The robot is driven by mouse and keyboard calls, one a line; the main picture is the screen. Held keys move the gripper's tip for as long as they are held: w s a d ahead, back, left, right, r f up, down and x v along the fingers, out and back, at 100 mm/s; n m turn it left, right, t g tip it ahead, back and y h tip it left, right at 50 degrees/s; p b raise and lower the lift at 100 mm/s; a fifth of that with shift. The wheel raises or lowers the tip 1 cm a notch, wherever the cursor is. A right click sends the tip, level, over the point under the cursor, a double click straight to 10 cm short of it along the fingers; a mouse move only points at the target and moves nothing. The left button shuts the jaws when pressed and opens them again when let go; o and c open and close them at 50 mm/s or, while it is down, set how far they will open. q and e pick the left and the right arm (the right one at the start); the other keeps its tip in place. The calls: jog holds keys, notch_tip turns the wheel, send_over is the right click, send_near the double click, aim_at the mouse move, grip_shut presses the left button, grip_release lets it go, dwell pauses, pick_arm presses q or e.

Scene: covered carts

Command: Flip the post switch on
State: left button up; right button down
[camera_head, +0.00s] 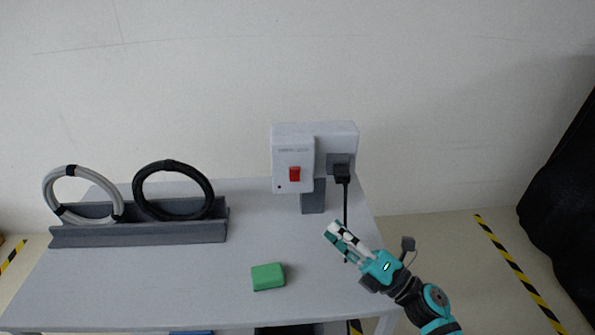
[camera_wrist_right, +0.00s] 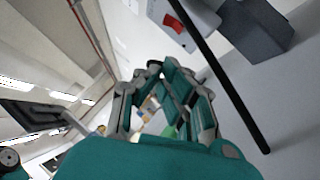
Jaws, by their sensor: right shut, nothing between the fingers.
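A grey-white box on a short dark post (camera_head: 312,197) stands at the back right of the table. On its front is the red post switch (camera_head: 294,174); whether it is on or off I cannot tell. The switch also shows at the top of the right wrist view (camera_wrist_right: 180,24). My right gripper (camera_head: 334,229) is shut and empty, above the table, to the right of and below the switch and apart from it. It also shows in the right wrist view (camera_wrist_right: 168,72). My left gripper is not in view.
A black plug (camera_head: 342,173) sits in the box's right side, its cord hanging close to my right gripper. A green block (camera_head: 268,277) lies on the table (camera_head: 180,285). A grey rack (camera_head: 140,233) holds a grey coil (camera_head: 48,192) and a black coil (camera_head: 140,187) at left.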

aim_at(295, 174)
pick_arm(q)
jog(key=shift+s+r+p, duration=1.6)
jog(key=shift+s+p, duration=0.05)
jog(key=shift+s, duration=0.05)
pick_arm(e)
jog(key=w+d+r+x, duration=0.1)
jog(key=x, duration=1.1)
jog(key=shift+w+r, duration=0.2)
jog(key=shift+r, duration=0.15)
